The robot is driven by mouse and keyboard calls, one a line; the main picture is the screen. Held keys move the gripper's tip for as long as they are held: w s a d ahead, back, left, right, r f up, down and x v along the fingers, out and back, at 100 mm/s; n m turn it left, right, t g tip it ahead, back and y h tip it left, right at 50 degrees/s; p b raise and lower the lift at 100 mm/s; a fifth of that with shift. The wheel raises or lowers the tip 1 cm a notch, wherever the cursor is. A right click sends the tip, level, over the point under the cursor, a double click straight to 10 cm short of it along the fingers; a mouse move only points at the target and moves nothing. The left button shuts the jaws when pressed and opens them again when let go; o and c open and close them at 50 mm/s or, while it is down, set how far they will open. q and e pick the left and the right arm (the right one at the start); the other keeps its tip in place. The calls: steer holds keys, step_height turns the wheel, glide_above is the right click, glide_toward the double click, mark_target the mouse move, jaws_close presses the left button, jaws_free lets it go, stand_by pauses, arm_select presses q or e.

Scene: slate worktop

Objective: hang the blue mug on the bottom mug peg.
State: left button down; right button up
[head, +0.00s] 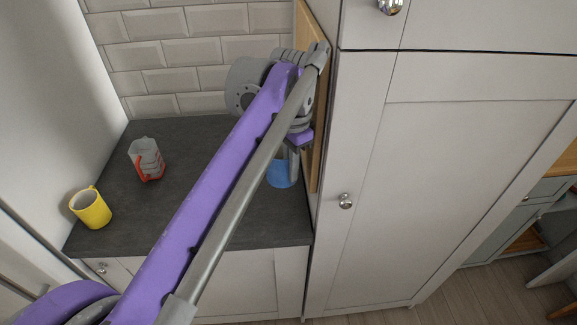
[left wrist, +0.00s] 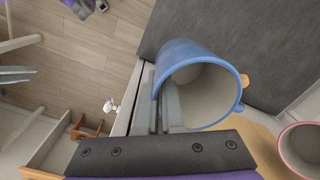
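The blue mug (head: 280,174) shows in the head view low beside the wooden board (head: 325,110), partly hidden by my left gripper (head: 293,165). In the left wrist view the blue mug (left wrist: 195,52) has its opening towards the camera. My left gripper (left wrist: 158,105) holds its wall, one finger inside the rim and one outside. A small tan wooden piece, seemingly a peg (left wrist: 245,80), shows just past the mug's rim. My right gripper is not in view.
A yellow mug (head: 91,209) and a grey cup with red parts (head: 147,158) stand on the slate worktop (head: 130,220). A pink-rimmed mug (left wrist: 300,150) is close by at the board in the wrist view. A tall white cabinet (head: 440,170) borders the board.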

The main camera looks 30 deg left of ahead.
arm_select(q)
steer(key=shift+d, duration=0.1)
steer(key=c, duration=1)
jaws_free()
steer(key=r+p, duration=0.1)
steer(key=r, duration=0.1)
steer(key=a+r+p, duration=0.1)
steer(key=r, duration=0.1)
steer(key=s+a+r+p, duration=0.1)
steer(key=r, duration=0.1)
steer(key=shift+a+p, duration=0.2)
steer(key=shift+p, duration=0.2)
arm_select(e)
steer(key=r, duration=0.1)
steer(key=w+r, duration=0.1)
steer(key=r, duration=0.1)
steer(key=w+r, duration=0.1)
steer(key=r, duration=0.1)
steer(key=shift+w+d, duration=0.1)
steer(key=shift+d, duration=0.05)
arm_select(q)
steer(key=shift+s, duration=0.1)
steer(key=shift+s, duration=0.1)
